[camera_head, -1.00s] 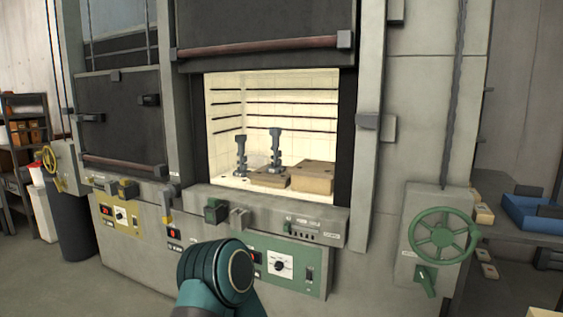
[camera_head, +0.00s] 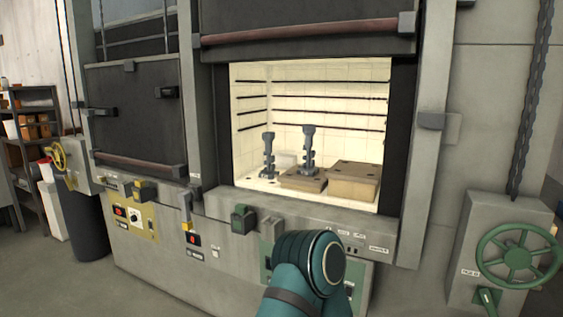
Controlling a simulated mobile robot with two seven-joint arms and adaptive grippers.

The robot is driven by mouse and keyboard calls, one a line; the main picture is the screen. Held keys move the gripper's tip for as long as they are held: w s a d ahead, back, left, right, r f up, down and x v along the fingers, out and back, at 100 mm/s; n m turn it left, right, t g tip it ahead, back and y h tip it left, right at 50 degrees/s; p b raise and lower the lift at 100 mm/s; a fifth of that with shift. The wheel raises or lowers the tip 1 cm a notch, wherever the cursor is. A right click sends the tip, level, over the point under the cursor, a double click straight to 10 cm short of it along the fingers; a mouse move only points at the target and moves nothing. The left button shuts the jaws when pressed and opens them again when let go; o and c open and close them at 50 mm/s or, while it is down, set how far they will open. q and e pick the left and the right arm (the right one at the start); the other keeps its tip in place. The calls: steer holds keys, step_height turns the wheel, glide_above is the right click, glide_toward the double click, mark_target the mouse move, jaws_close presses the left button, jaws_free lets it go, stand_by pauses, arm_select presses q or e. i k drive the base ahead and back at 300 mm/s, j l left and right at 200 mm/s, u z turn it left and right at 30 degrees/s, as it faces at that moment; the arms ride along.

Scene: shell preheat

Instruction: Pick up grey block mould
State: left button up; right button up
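Inside the lit open furnace chamber stand two dark grey, knobbly upright pieces, one at the left (camera_head: 268,157) and one near the middle (camera_head: 309,150). The middle one stands at a low tan-brown block (camera_head: 303,182). A taller tan-brown block (camera_head: 354,183) sits to its right. A pale grey-white block (camera_head: 288,160) shows partly behind, between the uprights. I cannot tell which of these is the grey block mould. Neither gripper is in view; only a teal link of my own arm shows at the bottom, outside the furnace.
The furnace door (camera_head: 310,33) is raised above the opening. A sill with a control panel (camera_head: 365,244) juts below it. A second furnace door (camera_head: 137,118) at left is shut. A green handwheel (camera_head: 520,256) stands at right, a dark bin (camera_head: 84,226) at left.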

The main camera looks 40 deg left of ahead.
mark_target(269, 172)
steer(key=j+z, duration=0.3)
steer(key=j, duration=1.7)
steer(key=j+z, duration=0.1)
steer(key=j, duration=0.9)
